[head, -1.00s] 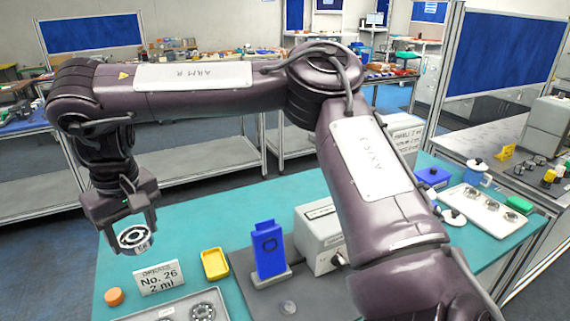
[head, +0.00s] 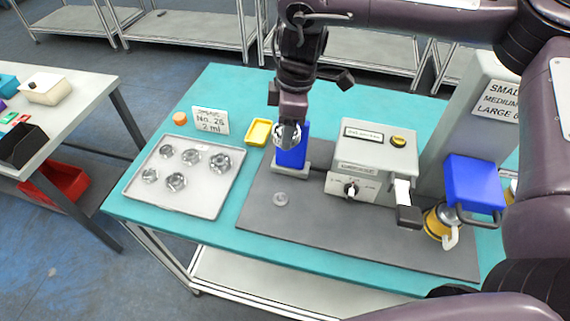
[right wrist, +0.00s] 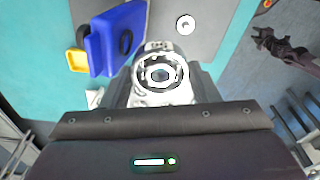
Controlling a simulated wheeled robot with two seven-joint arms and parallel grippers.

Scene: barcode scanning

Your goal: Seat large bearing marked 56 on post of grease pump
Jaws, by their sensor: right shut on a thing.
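A bearing (right wrist: 160,74), a metal ring with a dark hole, is held in my right gripper (head: 287,122). Its marking is not readable now. In the head view the bearing (head: 288,136) hangs in front of the blue upright block on its stand (head: 291,153); I cannot tell whether they touch. A small round grey disc (head: 280,199) lies on the dark mat, apart from the bearing. A blue and yellow device with a handle (head: 470,185) stands at the right; I cannot tell which part is the grease pump's post. A dark jointed form (right wrist: 290,48), apparently my left gripper, shows small.
A tray (head: 215,208) with several bearings lies on the left of the teal table. A grey box with a dial (head: 372,165) and lever is right of the block. The front mat is mostly clear.

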